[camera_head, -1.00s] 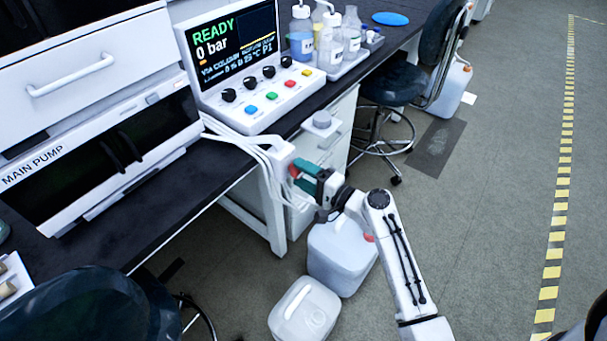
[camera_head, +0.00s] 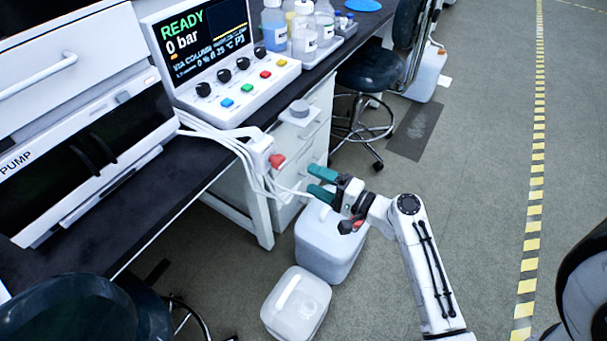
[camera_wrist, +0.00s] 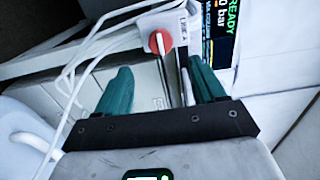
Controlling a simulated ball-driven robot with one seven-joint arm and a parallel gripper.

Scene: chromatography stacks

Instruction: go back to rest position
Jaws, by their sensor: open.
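My gripper (camera_head: 309,179) is open and empty, with two green fingers apart, held in the air at the bench's front edge above the white canisters. The wrist view also shows my gripper (camera_wrist: 160,66) with nothing between the fingers. A red knob or button (camera_head: 277,160) on a white box with cables is just left of the fingertips, with a visible gap. The red knob (camera_wrist: 160,42) shows beyond the fingertips in the wrist view, and nothing touches it.
A control panel (camera_head: 235,92) reading READY, 0 bar stands on the dark bench. White cables (camera_head: 236,145) hang near the gripper. Two white canisters (camera_head: 330,240) (camera_head: 296,303) stand on the floor below. A stool (camera_head: 365,78) is behind. Open floor (camera_head: 475,190) lies to the right.

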